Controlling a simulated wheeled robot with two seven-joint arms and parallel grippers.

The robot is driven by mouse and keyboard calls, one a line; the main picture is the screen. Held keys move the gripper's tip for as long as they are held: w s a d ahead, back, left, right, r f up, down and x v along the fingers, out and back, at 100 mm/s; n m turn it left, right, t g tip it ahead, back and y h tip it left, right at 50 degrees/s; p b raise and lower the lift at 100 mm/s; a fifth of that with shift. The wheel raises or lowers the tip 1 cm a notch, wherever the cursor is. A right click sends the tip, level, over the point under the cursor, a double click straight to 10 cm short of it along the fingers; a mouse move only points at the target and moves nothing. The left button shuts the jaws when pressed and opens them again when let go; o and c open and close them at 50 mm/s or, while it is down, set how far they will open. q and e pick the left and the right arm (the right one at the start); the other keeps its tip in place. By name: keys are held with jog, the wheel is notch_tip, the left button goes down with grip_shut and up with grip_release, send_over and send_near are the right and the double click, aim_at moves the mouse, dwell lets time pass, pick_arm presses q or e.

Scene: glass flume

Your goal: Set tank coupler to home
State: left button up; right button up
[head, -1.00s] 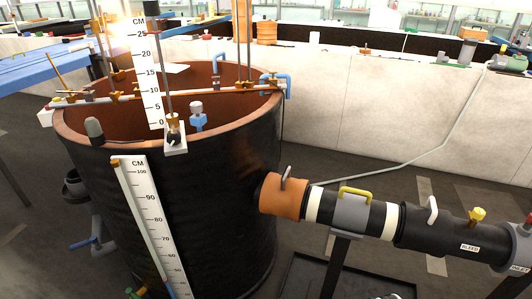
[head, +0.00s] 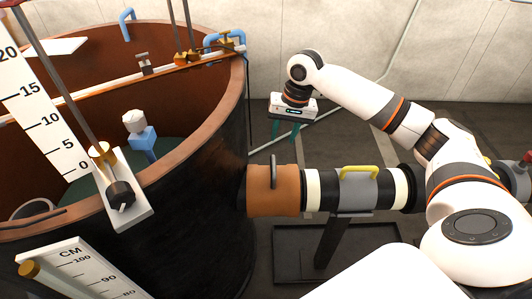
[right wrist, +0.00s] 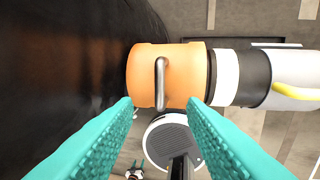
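The tank coupler is the orange sleeve (head: 273,204) with a grey handle (head: 274,172) on its top. It joins the side of the black tank (head: 205,140) to the horizontal pipe. In the right wrist view the orange sleeve (right wrist: 182,72) lies ahead, with its handle (right wrist: 160,80) standing between my finger directions. My right gripper (head: 285,131) is open and empty. Its teal fingers point down, behind and above the coupler in the head view. The fingers appear apart from the handle. My left gripper is out of view.
The pipe carries white bands and a yellow handle (head: 360,171) on a grey clamp with a stand. A scale and a knob (head: 121,195) are mounted at the tank rim. A pale wall (head: 360,40) stands behind. My right arm spans above the pipe.

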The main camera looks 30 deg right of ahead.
send_over(274, 163)
jog(key=d, duration=0.1)
notch_tip(274, 163, down, 5)
jog(key=f, duration=0.4)
jog(key=shift+s+a+f, duration=0.1)
jog(key=shift+a+f, duration=0.2)
jog(key=shift+f, duration=0.3)
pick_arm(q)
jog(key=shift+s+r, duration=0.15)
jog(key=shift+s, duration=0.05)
pick_arm(e)
grip_shut()
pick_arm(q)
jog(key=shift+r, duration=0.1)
